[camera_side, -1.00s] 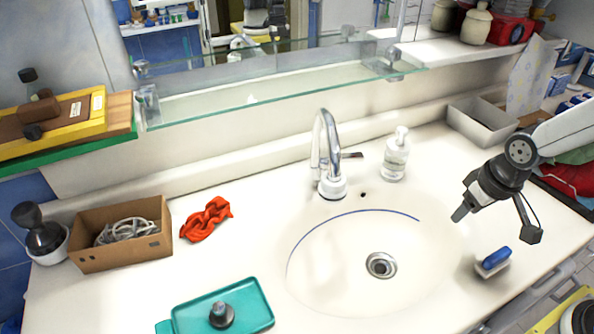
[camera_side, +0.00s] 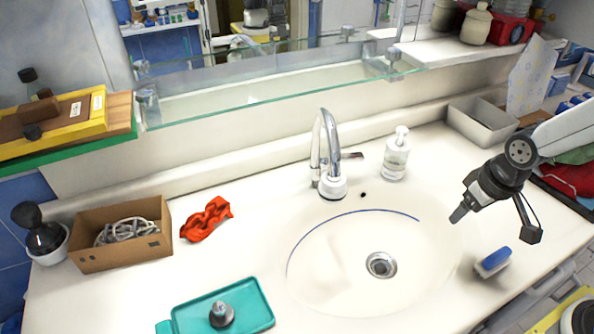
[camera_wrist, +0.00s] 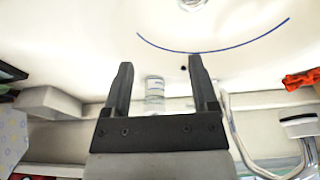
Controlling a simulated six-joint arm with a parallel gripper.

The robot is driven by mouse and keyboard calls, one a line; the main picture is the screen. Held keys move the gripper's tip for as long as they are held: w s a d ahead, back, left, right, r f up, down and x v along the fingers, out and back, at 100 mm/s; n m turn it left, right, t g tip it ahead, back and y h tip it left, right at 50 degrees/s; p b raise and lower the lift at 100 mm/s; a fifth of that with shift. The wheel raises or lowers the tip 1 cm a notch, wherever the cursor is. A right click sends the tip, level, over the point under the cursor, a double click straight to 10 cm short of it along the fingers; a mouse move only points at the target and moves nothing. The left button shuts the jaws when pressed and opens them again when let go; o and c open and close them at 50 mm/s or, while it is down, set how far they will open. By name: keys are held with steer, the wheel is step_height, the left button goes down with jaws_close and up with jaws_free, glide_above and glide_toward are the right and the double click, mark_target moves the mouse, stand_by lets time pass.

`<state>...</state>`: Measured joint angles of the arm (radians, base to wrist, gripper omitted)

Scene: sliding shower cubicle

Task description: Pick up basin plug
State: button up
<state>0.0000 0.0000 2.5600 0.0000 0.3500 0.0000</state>
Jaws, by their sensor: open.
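A dark round plug with a metal knob (camera_side: 221,314), which looks like the basin plug, sits on a teal tray (camera_side: 262,301) at the front left of the counter. My gripper (camera_side: 495,224) is open and empty above the right side of the basin, far to the right of the plug. The wrist view shows both fingers of my gripper (camera_wrist: 160,68) spread with nothing between them. The plug is not in the wrist view. The basin (camera_side: 335,285) has a metal drain (camera_side: 381,265).
A tap (camera_side: 328,160) and soap bottle (camera_side: 396,155) stand behind the basin. A blue brush (camera_side: 493,262) lies below my gripper. A red cloth (camera_side: 206,219) and cardboard box (camera_side: 122,235) are at left. A glass shelf (camera_side: 270,98) overhangs the back.

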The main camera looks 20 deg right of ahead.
steer(key=shift+r, duration=0.1)
steer(key=w+r+v, duration=0.1)
steer(key=w+v, duration=0.1)
steer(key=v, duration=0.9)
steer(key=m+g+y, duration=0.6)
steer(key=m+y, duration=0.7)
steer(key=m, duration=0.2)
glide_above(221, 312)
steer(key=w+d, duration=0.2)
step_height(221, 312, down, 14)
steer(key=shift+s+d+f, duration=0.15)
steer(key=shift+d+f, duration=0.05)
steer(key=shift+f, duration=0.15)
steer(key=shift+f, duration=1.7)
steer(key=shift+f, duration=0.15)
